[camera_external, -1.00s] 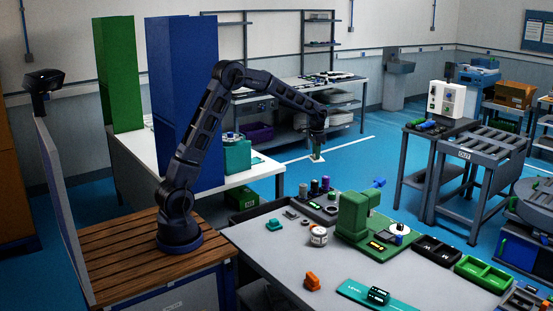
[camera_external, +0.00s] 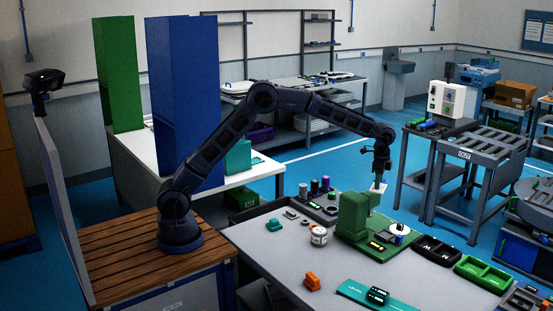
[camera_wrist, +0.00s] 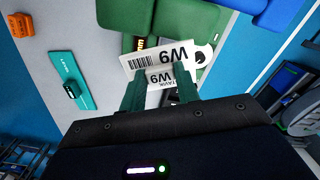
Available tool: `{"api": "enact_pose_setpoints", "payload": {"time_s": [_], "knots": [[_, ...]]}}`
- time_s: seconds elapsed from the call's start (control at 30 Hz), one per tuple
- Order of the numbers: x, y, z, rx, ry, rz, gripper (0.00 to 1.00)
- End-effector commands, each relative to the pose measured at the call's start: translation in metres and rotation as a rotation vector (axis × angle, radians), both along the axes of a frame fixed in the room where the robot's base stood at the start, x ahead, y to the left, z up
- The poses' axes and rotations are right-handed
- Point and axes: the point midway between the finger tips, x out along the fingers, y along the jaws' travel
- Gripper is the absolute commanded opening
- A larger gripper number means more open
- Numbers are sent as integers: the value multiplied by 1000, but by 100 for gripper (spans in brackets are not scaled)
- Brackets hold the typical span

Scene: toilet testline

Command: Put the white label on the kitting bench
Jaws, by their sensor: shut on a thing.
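The label seems clear of any surface. No marking shows which bench is the kitting bench.
A white-topped bench (camera_external: 250,172) stands behind at left. Bare grey top shows at the bench's front left.

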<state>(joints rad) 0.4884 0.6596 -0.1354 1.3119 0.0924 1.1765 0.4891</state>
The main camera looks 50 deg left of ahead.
Motion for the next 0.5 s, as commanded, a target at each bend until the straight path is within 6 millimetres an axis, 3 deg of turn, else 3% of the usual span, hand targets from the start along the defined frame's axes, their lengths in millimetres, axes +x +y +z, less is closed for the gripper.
{"api": "enact_pose_setpoints", "payload": {"time_s": [0.03, 0.3, 0.5], "knots": [[-9, -24, -1, -1, 0, -39, 10], [-60, -131, -3, -2, 0, -231, 10], [-101, -195, -4, -2, 1, -352, 10]]}}
